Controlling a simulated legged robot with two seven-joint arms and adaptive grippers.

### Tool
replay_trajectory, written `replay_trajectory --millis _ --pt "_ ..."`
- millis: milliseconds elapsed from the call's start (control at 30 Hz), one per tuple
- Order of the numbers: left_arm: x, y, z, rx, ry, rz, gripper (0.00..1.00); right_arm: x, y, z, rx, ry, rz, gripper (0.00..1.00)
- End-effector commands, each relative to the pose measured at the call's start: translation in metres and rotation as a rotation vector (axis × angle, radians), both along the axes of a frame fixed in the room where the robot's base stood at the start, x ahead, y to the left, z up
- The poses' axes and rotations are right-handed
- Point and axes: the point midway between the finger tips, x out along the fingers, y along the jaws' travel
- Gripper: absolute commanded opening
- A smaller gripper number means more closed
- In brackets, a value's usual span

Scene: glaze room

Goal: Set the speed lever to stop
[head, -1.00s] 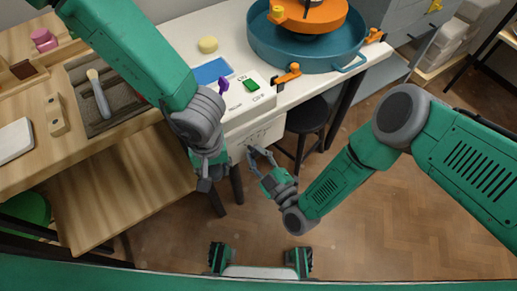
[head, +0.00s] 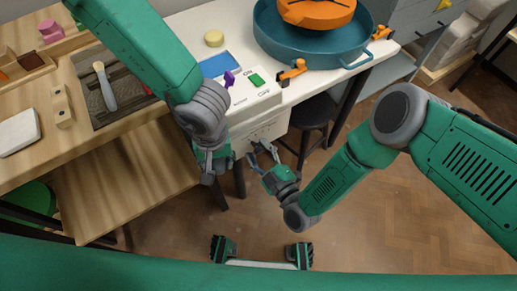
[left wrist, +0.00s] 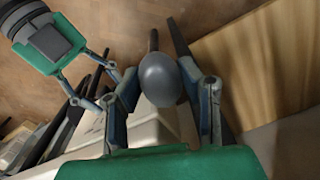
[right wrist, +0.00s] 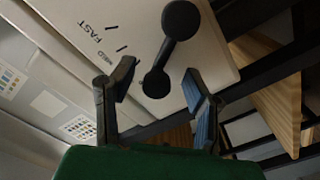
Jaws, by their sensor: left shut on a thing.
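The dark speed lever (right wrist: 169,52) shows in the right wrist view on a pale panel (right wrist: 82,22) marked FAST and MED with tick marks. Its lower round end lies beyond the MED mark; any label there is hidden. My right gripper (right wrist: 160,76) is open, its fingers on either side of that lower end with gaps showing. In the head view my right gripper (head: 263,153) is at the white front under the worktop. My left gripper (head: 212,168) hangs to its left. In the left wrist view it is shut on a rounded grey thing (left wrist: 160,78).
A wooden lower shelf (head: 125,185) lies left of the white front, and a black stool (head: 312,112) stands right of it. On top are a blue basin (head: 300,50), a purple piece (head: 229,78) and an orange clamp (head: 292,74). The floor in front is clear.

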Motion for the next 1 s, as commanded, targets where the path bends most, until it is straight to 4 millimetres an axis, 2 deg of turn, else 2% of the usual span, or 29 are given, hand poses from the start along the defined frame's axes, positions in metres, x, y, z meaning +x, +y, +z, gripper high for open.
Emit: replay_trajectory --millis 133,267,600,733,1000 --pt "0.000 0.000 0.000 0.000 0.000 0.000 0.09 -0.001 -0.001 0.000 0.000 0.000 0.000 0.42" --pt "0.000 0.000 0.000 0.000 0.000 0.000 0.09 -0.012 -0.009 0.000 0.000 0.001 0.001 0.42" --pt "0.000 0.000 0.000 0.000 0.000 0.000 0.09 -0.069 -0.049 -0.001 -0.002 0.004 0.002 0.42" --pt "0.000 0.000 0.000 0.000 0.000 0.000 0.09 -0.085 -0.061 -0.002 -0.001 0.003 0.001 0.42" --pt "0.000 0.000 0.000 0.000 0.000 0.000 0.09 -0.096 -0.070 -0.001 0.000 0.000 0.000 0.42"
